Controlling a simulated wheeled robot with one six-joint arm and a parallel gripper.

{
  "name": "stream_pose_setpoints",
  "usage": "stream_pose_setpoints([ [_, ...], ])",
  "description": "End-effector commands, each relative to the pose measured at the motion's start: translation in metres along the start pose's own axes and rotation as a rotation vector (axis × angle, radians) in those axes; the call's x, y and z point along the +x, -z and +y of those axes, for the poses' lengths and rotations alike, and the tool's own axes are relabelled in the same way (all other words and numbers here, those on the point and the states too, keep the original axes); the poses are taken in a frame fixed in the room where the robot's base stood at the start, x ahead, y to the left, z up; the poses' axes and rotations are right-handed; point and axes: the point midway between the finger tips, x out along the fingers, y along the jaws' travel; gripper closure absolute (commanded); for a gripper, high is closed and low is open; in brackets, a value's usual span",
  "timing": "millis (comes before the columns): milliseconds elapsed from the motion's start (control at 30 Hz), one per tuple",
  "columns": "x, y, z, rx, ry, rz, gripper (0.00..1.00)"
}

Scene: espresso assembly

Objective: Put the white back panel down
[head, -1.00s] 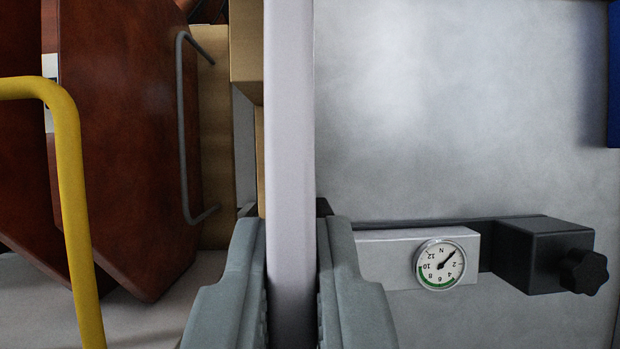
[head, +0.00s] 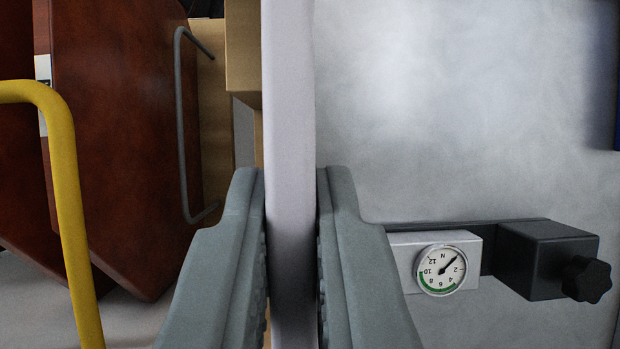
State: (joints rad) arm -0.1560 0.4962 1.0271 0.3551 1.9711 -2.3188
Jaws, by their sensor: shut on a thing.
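The white back panel (head: 289,120) shows edge-on as a tall pale strip in the middle of the head view, running from the top edge to the bottom. My gripper (head: 291,205) is shut on it, one grey finger on each side. The panel stands upright in the picture. Its broad faces and its lower end are hidden, so I cannot tell whether it touches anything below.
A grey metal surface (head: 450,130) fills the right side. On it sit a round dial gauge (head: 441,270) and a black block with a knob (head: 545,260). Left are dark red-brown panels (head: 125,150), a grey wire handle (head: 181,125), a yellow tube (head: 66,180) and cardboard-coloured boxes (head: 243,50).

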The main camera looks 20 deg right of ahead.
Motion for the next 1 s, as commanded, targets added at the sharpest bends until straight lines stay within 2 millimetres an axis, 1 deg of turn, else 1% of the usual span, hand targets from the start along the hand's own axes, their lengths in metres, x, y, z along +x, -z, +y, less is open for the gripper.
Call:
stream_pose_setpoints([
  [67, 0.002, 0.000, 0.002, -0.001, 0.001, 0.001, 1.00],
  [167, 0.010, -0.005, 0.003, 0.000, 0.003, 0.003, 1.00],
  [400, 0.042, -0.022, 0.003, 0.001, 0.003, 0.001, 1.00],
  [667, 0.056, -0.030, 0.003, 0.000, 0.002, 0.001, 1.00],
  [900, 0.082, -0.043, 0.003, 0.001, 0.002, 0.000, 1.00],
  [1000, 0.088, -0.047, 0.003, 0.002, 0.002, 0.000, 1.00],
])
